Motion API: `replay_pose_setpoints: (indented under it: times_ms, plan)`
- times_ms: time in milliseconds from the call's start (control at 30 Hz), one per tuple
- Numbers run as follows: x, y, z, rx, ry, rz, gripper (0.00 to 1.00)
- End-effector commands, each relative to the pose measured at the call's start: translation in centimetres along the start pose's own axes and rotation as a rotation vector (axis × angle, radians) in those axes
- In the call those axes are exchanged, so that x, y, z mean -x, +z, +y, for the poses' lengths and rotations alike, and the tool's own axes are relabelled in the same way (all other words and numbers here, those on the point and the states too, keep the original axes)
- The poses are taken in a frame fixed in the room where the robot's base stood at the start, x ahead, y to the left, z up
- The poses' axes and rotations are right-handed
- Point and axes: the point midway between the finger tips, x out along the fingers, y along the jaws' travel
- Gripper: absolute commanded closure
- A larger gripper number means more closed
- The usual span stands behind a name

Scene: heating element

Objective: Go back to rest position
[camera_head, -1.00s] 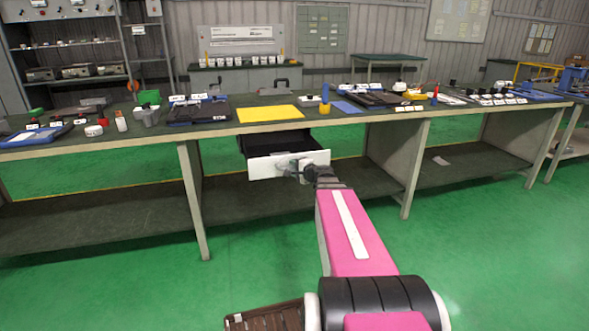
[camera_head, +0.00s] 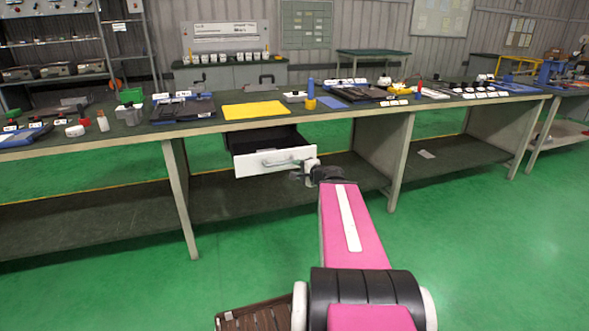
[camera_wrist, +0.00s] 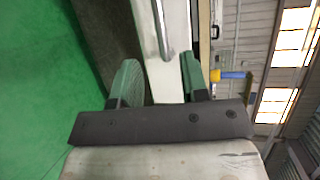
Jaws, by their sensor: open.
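The drawer (camera_head: 245,164) under the workbench stands pulled open, with a white front, a metal handle (camera_head: 285,159) and a dark inside. My gripper (camera_head: 302,177) is near the right end of the drawer front, to the right of and slightly below the handle. In the wrist view my gripper (camera_wrist: 160,82) has its two fingers apart with nothing held between them. The white drawer front (camera_wrist: 160,75) shows through the gap, and the handle (camera_wrist: 167,35) lies beyond the fingertips. I cannot tell whether a finger touches the drawer front.
The workbench (camera_head: 200,128) carries a yellow mat (camera_head: 255,109), a blue cylinder (camera_head: 311,88), a green box (camera_head: 131,95) and several devices. A lower shelf (camera_head: 90,222) and table legs flank the drawer. Green floor (camera_head: 480,240) is free at the right.

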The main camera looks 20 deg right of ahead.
Motion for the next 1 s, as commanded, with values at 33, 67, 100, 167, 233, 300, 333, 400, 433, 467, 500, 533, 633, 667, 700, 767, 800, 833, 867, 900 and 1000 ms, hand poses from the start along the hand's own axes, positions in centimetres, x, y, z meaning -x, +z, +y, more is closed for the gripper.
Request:
replay_pose_setpoints:
  times_ms: [33,67,100,167,233,300,333,400,433,467,500,533,633,667,700,767,800,833,867,900,1000]
  plan:
    - [0.1,0.0,0.0,0.000,0.000,0.000,0.59]
    - [0.1,0.0,0.0,0.000,0.000,0.000,0.59]
    - [0.1,0.0,0.0,0.000,0.000,0.000,0.59]
    - [0.0,0.0,0.0,0.000,0.000,0.000,0.59]
    - [0.0,0.0,0.0,0.000,0.000,0.000,0.59]
    - [0.0,0.0,0.0,0.000,0.000,0.000,0.59]
    - [0.0,0.0,0.0,0.000,0.000,0.000,0.59]
    - [0.0,0.0,0.0,0.000,0.000,0.000,0.59]
    - [0.0,0.1,0.1,0.002,0.002,-0.002,0.59]
    - [-0.1,0.2,0.1,0.005,0.006,-0.005,0.59]
    - [-0.2,0.5,0.4,0.014,0.016,-0.014,0.59]
    - [-0.4,0.8,0.7,0.025,0.028,-0.023,0.59]
    - [-1.2,2.6,2.1,0.082,0.094,-0.073,0.59]
    - [-1.5,3.3,2.8,0.106,0.122,-0.095,0.59]
    - [-1.9,4.3,3.8,0.143,0.164,-0.126,0.59]
    - [-2.4,6.0,5.4,0.204,0.235,-0.180,0.59]
    - [-2.6,7.2,6.6,0.248,0.286,-0.219,0.59]
    - [-2.8,8.0,7.5,0.282,0.325,-0.247,0.59]
    - [-2.9,8.9,8.5,0.316,0.366,-0.278,0.59]
    - [-3.0,10.0,9.8,0.363,0.422,-0.318,0.59]
    - [-2.7,12.4,13.0,0.485,0.568,-0.419,0.59]
